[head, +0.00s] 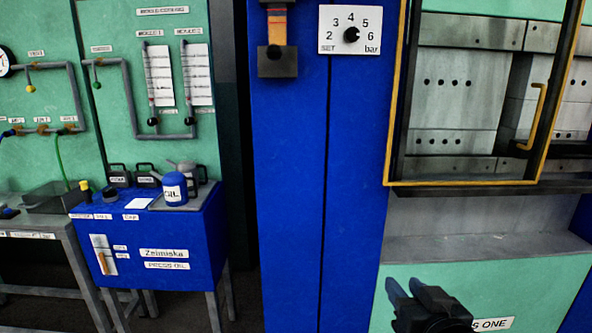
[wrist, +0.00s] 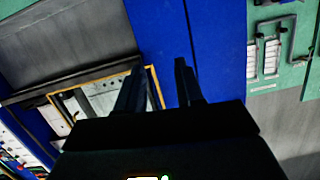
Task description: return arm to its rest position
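My gripper (head: 406,287) shows at the bottom of the head view, to the right of the middle, dark against the pale green lower panel of the press. In the wrist view its two dark fingers (wrist: 158,82) stand apart with a clear gap and nothing between them. The gripper is open and empty. Most of my arm is out of view.
A blue column (head: 290,190) with a pressure dial (head: 350,31) stands in the middle. A yellow-framed press guard (head: 455,183) with a handle is at right. A blue oil cabinet (head: 160,240) and a grey table (head: 45,225) stand at left.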

